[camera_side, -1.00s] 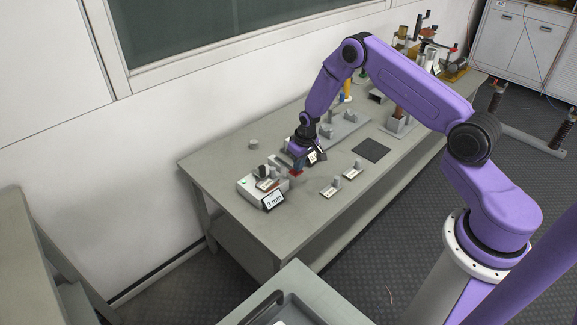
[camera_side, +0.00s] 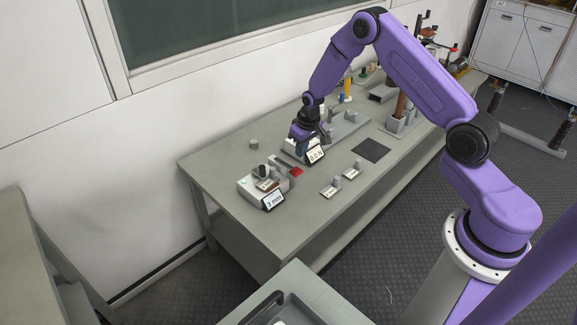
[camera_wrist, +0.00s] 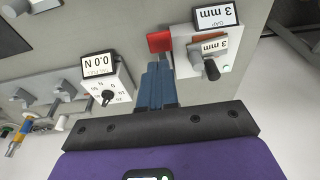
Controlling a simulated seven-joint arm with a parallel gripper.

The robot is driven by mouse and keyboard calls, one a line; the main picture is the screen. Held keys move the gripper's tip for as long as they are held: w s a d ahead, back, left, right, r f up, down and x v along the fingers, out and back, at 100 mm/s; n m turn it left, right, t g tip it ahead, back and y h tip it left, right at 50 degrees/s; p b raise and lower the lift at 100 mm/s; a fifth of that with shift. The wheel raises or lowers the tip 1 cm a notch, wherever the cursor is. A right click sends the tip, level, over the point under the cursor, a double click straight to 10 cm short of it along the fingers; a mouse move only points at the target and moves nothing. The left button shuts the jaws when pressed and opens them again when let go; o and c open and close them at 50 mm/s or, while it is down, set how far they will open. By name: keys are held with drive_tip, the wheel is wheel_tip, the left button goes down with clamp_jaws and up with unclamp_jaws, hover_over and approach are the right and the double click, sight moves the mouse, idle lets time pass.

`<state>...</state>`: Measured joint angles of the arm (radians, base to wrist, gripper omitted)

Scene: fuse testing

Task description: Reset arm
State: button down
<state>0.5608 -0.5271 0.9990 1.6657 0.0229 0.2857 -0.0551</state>
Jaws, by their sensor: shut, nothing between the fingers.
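My gripper (camera_side: 301,153) is shut with nothing between its fingers. In the side view it hangs over the table beside the box with the 0.0 N sign (camera_side: 316,154), and hides part of that box. In the wrist view its blue fingers (camera_wrist: 157,68) lie together, between the 0.0 N dial box (camera_wrist: 110,92) on the left and the white 3 mm gap unit (camera_wrist: 229,50) on the right. A small red block (camera_wrist: 160,41) shows just beyond the fingertips; it also shows in the side view (camera_side: 296,171). Whether the fingers touch anything below is unclear.
The grey table (camera_side: 232,160) carries a dark square pad (camera_side: 371,150), small labelled stands (camera_side: 331,190) and a grey post fixture (camera_side: 396,123). Taller tools crowd its far end. The table's front right part is mostly clear. A second surface with a tray (camera_side: 290,305) stands nearer the camera.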

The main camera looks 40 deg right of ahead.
drive_tip(key=s+a+r+n+g, duration=0.1)
drive_tip(key=s+a+r+n, duration=0.5)
drive_tip(key=s+a+r, duration=0.9)
drive_tip(key=s+r+n, duration=0.3)
drive_tip(key=s+r, duration=0.1)
drive_tip(key=s, duration=0.8)
drive_tip(key=s+d+r+n+g, duration=0.1)
drive_tip(key=s+r+n, duration=0.2)
drive_tip(key=s, duration=0.9)
drive_tip(key=shift+s+r+n, duration=0.15)
drive_tip(key=shift+r+n, duration=0.15)
drive_tip(key=shift+r, duration=0.6)
drive_tip(key=shift+d, duration=0.1)
